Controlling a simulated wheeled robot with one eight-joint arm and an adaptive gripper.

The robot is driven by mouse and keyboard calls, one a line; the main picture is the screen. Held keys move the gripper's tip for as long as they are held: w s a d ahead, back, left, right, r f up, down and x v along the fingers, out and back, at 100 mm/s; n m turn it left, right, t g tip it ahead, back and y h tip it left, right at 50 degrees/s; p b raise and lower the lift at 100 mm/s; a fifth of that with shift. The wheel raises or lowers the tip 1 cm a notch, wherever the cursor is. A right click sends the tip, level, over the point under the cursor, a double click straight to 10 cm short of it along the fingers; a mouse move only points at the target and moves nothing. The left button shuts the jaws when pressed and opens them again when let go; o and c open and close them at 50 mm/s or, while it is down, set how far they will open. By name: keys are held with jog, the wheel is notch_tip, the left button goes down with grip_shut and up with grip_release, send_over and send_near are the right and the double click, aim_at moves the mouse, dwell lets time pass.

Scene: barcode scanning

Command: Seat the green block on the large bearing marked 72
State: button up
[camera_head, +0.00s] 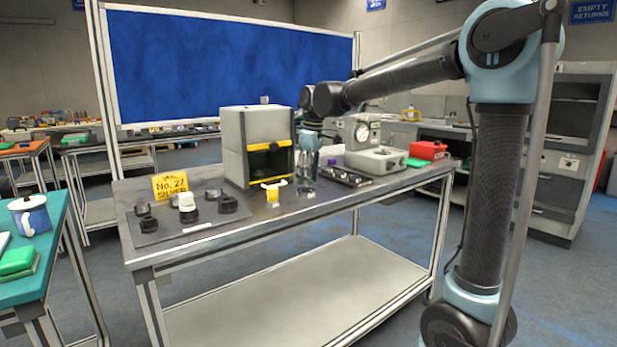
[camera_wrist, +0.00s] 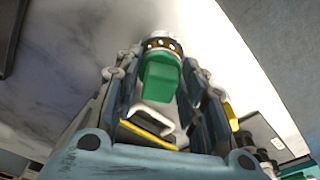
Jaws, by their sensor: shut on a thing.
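My gripper (camera_wrist: 158,70) shows in the wrist view with a green block (camera_wrist: 160,78) between its fingers, shut on it. A ring with a bronze band and pale dots (camera_wrist: 161,44) shows at the block's far end; I cannot tell whether they touch or are joined. In the head view my gripper (camera_head: 307,178) hangs over the workbench, right of the grey box; the block is too small to make out there. Several dark ring-like parts, one of them at the mat's right (camera_head: 228,204), lie on the bench's left. No marking 72 is readable, so I cannot tell which is the large bearing.
A grey box with a yellow strip (camera_head: 257,149) stands left of my gripper. A small yellow-and-white piece (camera_head: 273,191) is at the front. A yellow sign (camera_head: 170,185) stands behind the rings. A gauge machine (camera_head: 372,150) and a red box (camera_head: 428,150) are at right.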

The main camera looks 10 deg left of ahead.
jog(key=shift+f, duration=1)
dwell(0.8)
jog(key=o, duration=1.6)
jog(key=shift+c, duration=0.2)
jog(key=shift+r, duration=0.1)
jog(key=shift+r, duration=3.7)
jog(key=shift+d, duration=0.1)
